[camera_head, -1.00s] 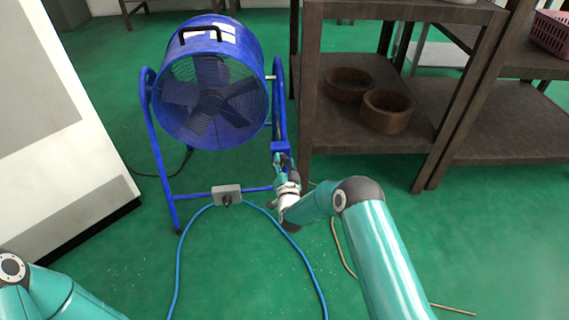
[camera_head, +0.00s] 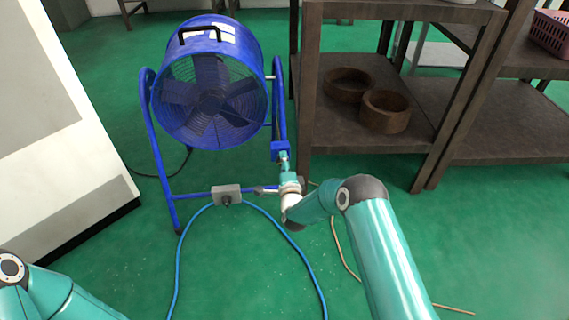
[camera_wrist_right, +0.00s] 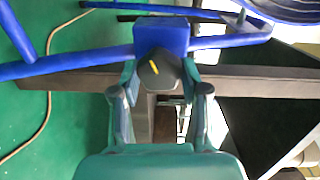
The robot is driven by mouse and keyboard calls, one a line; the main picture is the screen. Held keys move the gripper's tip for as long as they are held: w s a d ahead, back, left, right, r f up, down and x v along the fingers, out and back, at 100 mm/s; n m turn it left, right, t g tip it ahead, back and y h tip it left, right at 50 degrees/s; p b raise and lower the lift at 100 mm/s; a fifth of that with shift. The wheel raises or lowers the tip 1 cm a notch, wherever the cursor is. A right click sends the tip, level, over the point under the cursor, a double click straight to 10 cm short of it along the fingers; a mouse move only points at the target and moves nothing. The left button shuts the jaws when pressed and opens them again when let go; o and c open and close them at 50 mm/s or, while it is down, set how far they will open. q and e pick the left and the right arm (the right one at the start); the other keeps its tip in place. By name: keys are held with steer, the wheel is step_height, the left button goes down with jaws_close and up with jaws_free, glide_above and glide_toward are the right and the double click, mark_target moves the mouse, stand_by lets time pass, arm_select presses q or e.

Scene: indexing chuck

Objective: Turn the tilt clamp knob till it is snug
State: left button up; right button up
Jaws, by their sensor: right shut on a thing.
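The tilt clamp knob is a dark knob (camera_wrist_right: 160,72) with a yellow pointer line, set on a blue block (camera_wrist_right: 161,35) in the right wrist view. The line tilts slightly off upright there. In the head view the blue block (camera_head: 281,149) sits on the right leg of the blue fan's stand, and my gripper mostly covers the knob. My right gripper (camera_head: 284,163) is shut on the knob, with one finger on each side of it in the right wrist view (camera_wrist_right: 160,88). My left gripper is out of view; only part of that arm shows at bottom left.
The blue drum fan (camera_head: 210,105) stands on the green floor. A grey box (camera_head: 227,195) with a blue cable (camera_head: 300,255) is on its lower bar. A dark shelf (camera_head: 350,142) with two round brown things stands close at right. The front floor is mostly clear.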

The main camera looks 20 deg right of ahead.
steer(key=shift+s+d+f+m, duration=0.1)
steer(key=shift+f+m, duration=0.05)
steer(key=shift+m, duration=1)
steer(key=shift+w+d+f+m, duration=0.1)
steer(key=shift+m, duration=1.1)
steer(key=shift+s+d+f+m, duration=0.1)
steer(key=shift+f+m, duration=0.05)
steer(key=shift+m, duration=1)
steer(key=o, duration=1)
steer(key=shift+o, duration=0.5)
steer(key=shift+a+r+y, duration=0.1)
steer(key=shift+a+y, duration=0.1)
steer(key=shift+y, duration=0.1)
steer(key=s+a, duration=0.1)
steer(key=s, duration=1)
steer(key=shift+s+a+r, duration=0.15)
steer(key=shift+s+a, duration=0.2)
steer(key=shift+s, duration=0.05)
steer(key=shift+o, duration=0.2)
